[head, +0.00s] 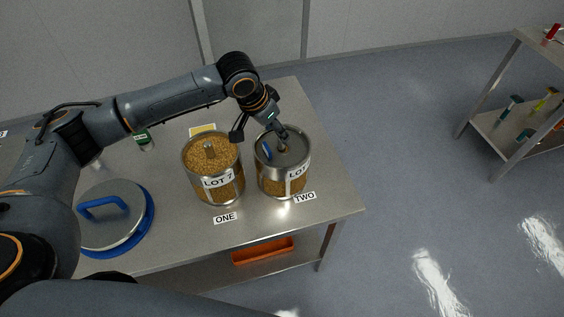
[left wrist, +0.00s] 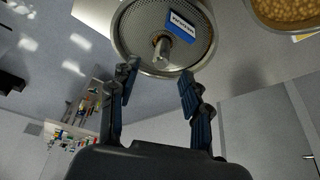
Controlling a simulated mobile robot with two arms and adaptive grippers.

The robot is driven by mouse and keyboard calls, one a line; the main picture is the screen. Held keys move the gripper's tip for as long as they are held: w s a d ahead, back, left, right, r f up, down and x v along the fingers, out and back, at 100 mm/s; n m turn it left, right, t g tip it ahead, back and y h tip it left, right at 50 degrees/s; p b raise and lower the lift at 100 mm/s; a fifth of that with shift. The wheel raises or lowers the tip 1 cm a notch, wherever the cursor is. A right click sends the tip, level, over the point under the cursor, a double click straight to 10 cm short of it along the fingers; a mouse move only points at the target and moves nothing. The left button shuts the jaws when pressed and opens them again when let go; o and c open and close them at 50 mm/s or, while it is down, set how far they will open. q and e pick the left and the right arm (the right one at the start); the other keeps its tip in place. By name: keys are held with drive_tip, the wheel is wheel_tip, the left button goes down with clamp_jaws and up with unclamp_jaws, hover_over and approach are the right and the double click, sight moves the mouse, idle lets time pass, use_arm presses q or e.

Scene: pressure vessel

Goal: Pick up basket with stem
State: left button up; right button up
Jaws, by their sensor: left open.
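Two metal baskets stand on the steel table (head: 322,190). The left basket (head: 213,183), by the label ONE, is full of tan granules around a central stem (head: 209,150) and is tagged LOT 7. The right basket (head: 270,180), by the label TWO, has a grey top, a short stem (head: 284,149) and a blue labelled piece (head: 267,152). In the left wrist view its perforated inside (left wrist: 136,22), stem (left wrist: 161,48) and blue piece (left wrist: 178,24) show. My left gripper (head: 282,134) is open over this basket; its fingers (left wrist: 160,72) are on either side of the stem, apart from it.
A round lid (head: 112,232) with a blue handle and rim lies at the table's left. A green-labelled container (head: 145,140) and a yellow item (head: 202,128) stand behind. An orange tray (head: 262,251) sits on the lower shelf. A tool cart (head: 520,125) stands at right.

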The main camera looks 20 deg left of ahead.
use_arm(q)
drive_tip(key=shift+w+d+f, duration=0.15)
drive_tip(key=shift+w+f, duration=0.05)
drive_tip(key=shift+f, duration=0.3)
drive_tip(key=shift+w+d+f+p, duration=0.15)
drive_tip(key=shift+f+p, duration=0.1)
drive_tip(key=shift+p, duration=0.15)
drive_tip(key=p+x, duration=0.1)
drive_tip(key=x, duration=0.2)
drive_tip(key=shift+w+f, duration=0.2)
drive_tip(key=shift+w, duration=0.05)
drive_tip(key=shift+w+f, duration=0.15)
drive_tip(key=shift+f, duration=0.3)
clamp_jaws()
drive_tip(key=shift+w+r, duration=0.1)
drive_tip(key=shift+r, duration=0.15)
